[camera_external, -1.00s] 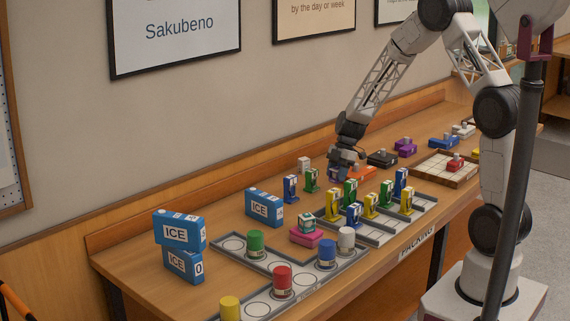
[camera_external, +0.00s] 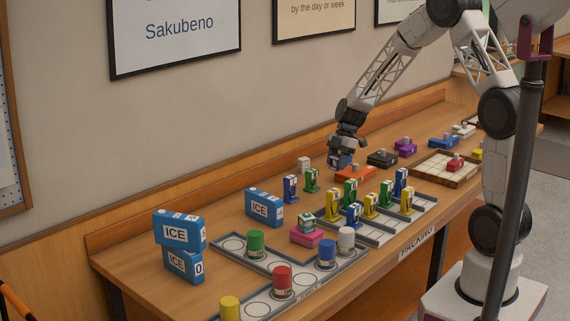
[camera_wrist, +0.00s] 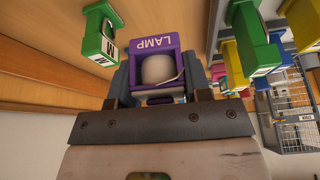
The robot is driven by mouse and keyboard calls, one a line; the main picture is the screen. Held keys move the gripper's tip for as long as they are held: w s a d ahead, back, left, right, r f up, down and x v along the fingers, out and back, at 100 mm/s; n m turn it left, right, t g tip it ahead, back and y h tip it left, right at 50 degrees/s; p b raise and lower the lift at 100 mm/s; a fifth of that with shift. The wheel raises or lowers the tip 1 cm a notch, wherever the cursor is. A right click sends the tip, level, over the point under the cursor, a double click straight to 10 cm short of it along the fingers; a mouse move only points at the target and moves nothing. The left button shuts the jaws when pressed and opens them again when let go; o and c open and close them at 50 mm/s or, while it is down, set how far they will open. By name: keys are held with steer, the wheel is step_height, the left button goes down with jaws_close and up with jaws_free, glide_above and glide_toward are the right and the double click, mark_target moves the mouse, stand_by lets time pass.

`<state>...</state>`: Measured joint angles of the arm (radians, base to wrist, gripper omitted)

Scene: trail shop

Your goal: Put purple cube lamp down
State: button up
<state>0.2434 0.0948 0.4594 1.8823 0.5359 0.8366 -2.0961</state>
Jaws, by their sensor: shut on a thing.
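The purple cube lamp (camera_wrist: 158,68) has a white globe inside and a "LAMP" label, upside down in the wrist view. It sits between the fingers of my gripper (camera_wrist: 160,90), which is shut on it. In the external view my gripper (camera_external: 340,163) is above the back part of the wooden counter (camera_external: 208,213), left of and partly in front of an orange item (camera_external: 357,174). The lamp is small and mostly hidden by the fingers there. I cannot tell the exact height of the lamp above the counter.
Blue and green upright items (camera_external: 311,181) stand left of my gripper, near a white item (camera_external: 304,164). A grey tray (camera_external: 385,233) with yellow, green and blue uprights is in front. A black item (camera_external: 382,158) is right. Open counter lies left of the ICE boxes (camera_external: 263,207).

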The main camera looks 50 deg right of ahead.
mark_target(336, 155)
stand_by(0.4)
steer(key=r, duration=1.1)
steer(key=shift+a+r, duration=0.2)
steer(key=shift+a, duration=0.05)
steer(key=w+a, duration=0.2)
steer(key=a, duration=3.4)
steer(key=s+a, duration=0.6)
steer(key=a, duration=0.6)
steer(key=s+a+n, duration=0.1)
steer(key=s+a, duration=0.5)
steer(key=a, duration=0.6)
steer(key=s+a, duration=0.6)
steer(key=a, duration=0.6)
step_height(336, 155, down, 11)
steer(key=shift+d, duration=0.2)
steer(key=shift+f, duration=0.1)
